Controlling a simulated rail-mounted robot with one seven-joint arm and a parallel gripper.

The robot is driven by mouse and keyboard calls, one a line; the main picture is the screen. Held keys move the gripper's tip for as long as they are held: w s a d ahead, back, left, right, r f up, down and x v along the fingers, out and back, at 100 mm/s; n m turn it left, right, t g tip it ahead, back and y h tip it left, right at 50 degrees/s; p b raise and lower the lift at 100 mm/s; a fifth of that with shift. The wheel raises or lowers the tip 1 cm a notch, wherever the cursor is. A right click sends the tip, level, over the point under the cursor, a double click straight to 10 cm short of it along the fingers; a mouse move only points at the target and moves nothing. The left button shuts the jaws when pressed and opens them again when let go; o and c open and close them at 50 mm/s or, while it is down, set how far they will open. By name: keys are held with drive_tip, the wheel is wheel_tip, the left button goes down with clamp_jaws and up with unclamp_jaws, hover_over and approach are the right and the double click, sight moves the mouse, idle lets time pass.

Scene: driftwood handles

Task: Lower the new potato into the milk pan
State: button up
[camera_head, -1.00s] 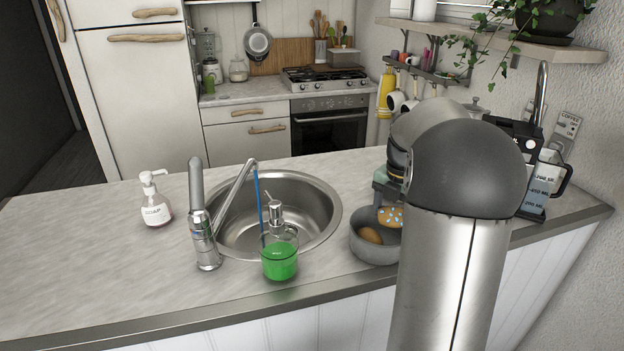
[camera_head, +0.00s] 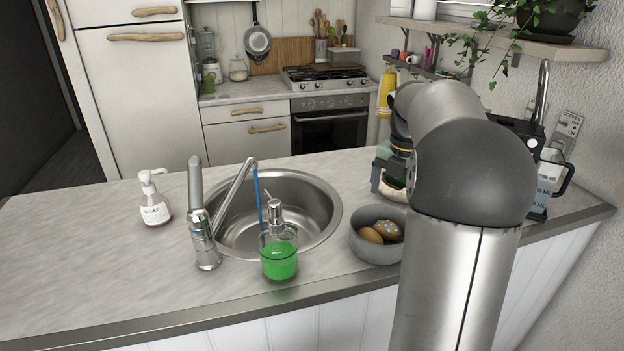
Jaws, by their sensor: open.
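The milk pan (camera_head: 376,250), a round grey pan, stands on the counter right of the sink. Inside it lie a plain brown, potato-like thing (camera_head: 370,235) and a brown rounded thing with pale blue spots (camera_head: 390,229), side by side. I cannot tell for certain which is the new potato. My gripper (camera_head: 391,192) is behind and above the pan, partly hidden by my arm. It is open and apart from the things in the pan. A cream-coloured patch shows between its fingers; I cannot tell what it is.
A green soap dispenser (camera_head: 279,258) stands left of the pan, in front of the sink (camera_head: 318,215) and its tap (camera_head: 206,230). A white soap bottle (camera_head: 154,205) is further left. A coffee maker (camera_head: 545,185) stands at the right. The left counter (camera_head: 80,265) is clear.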

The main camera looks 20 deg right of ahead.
wheel_tip(320, 180, up, 11)
drive_tip(key=shift+d+r+p, duration=0.15)
drive_tip(key=shift+r+p, duration=0.05)
drive_tip(key=shift+p, duration=0.1)
drive_tip(key=s+a+f+m, duration=0.3)
drive_tip(key=a+f+m, duration=0.2)
drive_tip(key=a, duration=0.4)
drive_tip(key=s+a+f+m, duration=0.2)
drive_tip(key=a+f+m, duration=0.2)
drive_tip(key=a+m, duration=0.3)
drive_tip(key=s+a+f+m, duration=1.1)
drive_tip(key=s+a+f, duration=0.1)
drive_tip(key=s, duration=0.3)
drive_tip(key=shift+f, duration=0.7)
